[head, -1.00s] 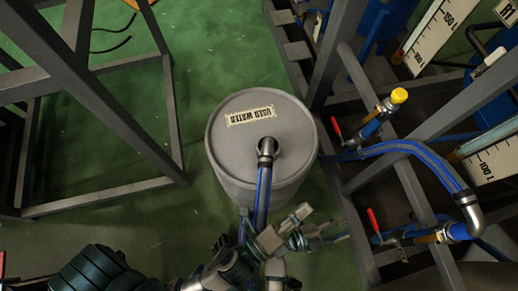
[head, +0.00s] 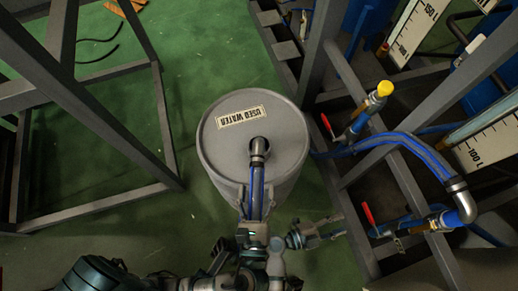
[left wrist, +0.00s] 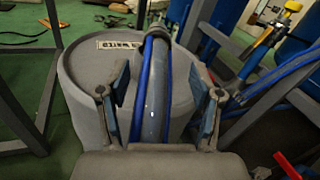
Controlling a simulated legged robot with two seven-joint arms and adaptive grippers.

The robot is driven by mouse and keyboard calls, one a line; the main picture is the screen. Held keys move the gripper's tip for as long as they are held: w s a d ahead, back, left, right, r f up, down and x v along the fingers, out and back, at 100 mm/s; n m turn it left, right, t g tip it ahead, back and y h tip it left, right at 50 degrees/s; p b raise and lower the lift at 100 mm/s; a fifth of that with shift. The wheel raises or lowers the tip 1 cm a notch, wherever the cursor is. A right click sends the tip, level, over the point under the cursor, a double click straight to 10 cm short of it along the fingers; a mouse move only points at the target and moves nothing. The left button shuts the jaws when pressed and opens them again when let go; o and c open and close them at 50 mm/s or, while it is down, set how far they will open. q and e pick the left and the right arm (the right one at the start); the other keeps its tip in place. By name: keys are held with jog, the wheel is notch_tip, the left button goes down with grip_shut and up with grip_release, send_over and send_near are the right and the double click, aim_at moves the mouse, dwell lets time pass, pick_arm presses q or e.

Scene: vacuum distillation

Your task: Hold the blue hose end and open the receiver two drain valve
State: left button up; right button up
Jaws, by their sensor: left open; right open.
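A blue-striped hose (head: 257,188) ends in a metal elbow (head: 259,150) at the lid of the grey used water drum (head: 213,150). My left gripper (head: 256,209) is open around the hose below the elbow. The left wrist view shows the hose (left wrist: 154,95) between its two spread fingers (left wrist: 160,112), with gaps at both sides. My right gripper (head: 335,229) is open and empty, right of the left one. Two red-handled valves stand on the right: an upper handle (head: 327,126) and a lower handle (head: 368,214). Which one belongs to receiver two cannot be told.
A grey frame (head: 410,185) with blue pipes carries the valves. A yellow cap (head: 385,88) tops the upper pipe, and a curved blue hose (head: 400,140) runs to a metal elbow (head: 461,203). Another grey frame (head: 110,125) stands left.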

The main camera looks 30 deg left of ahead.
aim_at(257, 152)
pick_arm(q)
jog(key=x, duration=1)
jog(key=shift+a, duration=0.3)
jog(key=shift+w+a, duration=0.1)
jog(key=shift+w, duration=0.5)
jog(key=shift+w+a, duration=0.1)
jog(key=shift+a, duration=0.05)
pick_arm(e)
jog(key=shift+a, duration=0.15)
jog(key=shift+a+r, duration=0.1)
pick_arm(q)
jog(key=shift+a+f, duration=0.1)
jog(key=shift+a, duration=0.05)
jog(key=c, duration=0.5)
grip_shut()
pick_arm(e)
jog(key=shift+o, duration=0.6)
